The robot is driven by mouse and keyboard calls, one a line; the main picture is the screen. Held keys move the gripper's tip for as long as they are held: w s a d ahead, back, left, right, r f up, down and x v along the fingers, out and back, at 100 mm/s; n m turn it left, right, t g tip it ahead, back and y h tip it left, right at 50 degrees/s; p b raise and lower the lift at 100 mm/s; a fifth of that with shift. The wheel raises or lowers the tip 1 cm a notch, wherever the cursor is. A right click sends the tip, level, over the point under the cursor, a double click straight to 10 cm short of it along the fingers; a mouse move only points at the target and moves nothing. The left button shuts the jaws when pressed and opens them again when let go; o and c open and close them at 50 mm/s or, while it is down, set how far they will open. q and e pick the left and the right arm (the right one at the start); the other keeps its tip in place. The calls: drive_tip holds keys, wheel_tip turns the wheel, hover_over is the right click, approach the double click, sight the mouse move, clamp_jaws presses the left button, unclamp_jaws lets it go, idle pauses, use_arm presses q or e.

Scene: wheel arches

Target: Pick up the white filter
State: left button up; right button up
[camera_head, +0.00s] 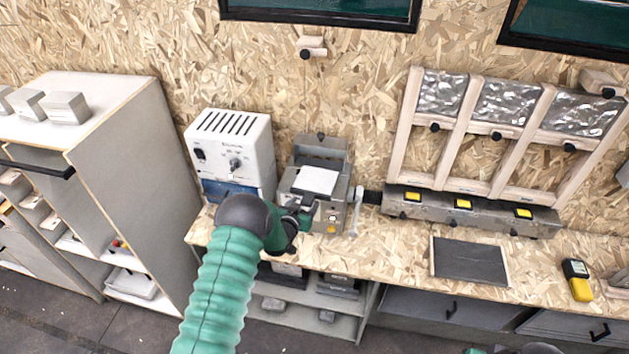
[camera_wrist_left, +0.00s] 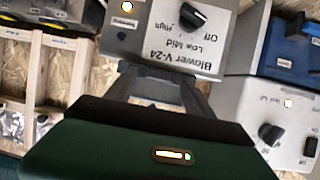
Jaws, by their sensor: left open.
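A flat white square (camera_head: 318,181), which looks like the white filter, lies on top of a grey blower unit (camera_head: 339,212) on the bench. My left gripper (camera_head: 300,221) is open, just in front of the blower's lower left side, below the white square. In the left wrist view, the open fingers (camera_wrist_left: 160,90) point at the blower's front, which has an upside-down "Blower V-24" label (camera_wrist_left: 185,45) and a black knob. Nothing shows between the fingers. The white square cannot be made out in that view.
A white box with a knob (camera_head: 232,143) stands left of the blower. A frame rack (camera_head: 463,127) with yellow buttons stands to the right. A dark pad (camera_head: 470,261) and a yellow meter (camera_head: 577,279) lie on the bench. A grey cabinet (camera_head: 135,170) is at left.

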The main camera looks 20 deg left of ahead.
use_arm(q)
drive_tip(key=shift+w+f, duration=0.3)
drive_tip(key=shift+w, duration=0.2)
drive_tip(key=shift+s+r, duration=0.1)
drive_tip(key=c, duration=0.8)
clamp_jaws()
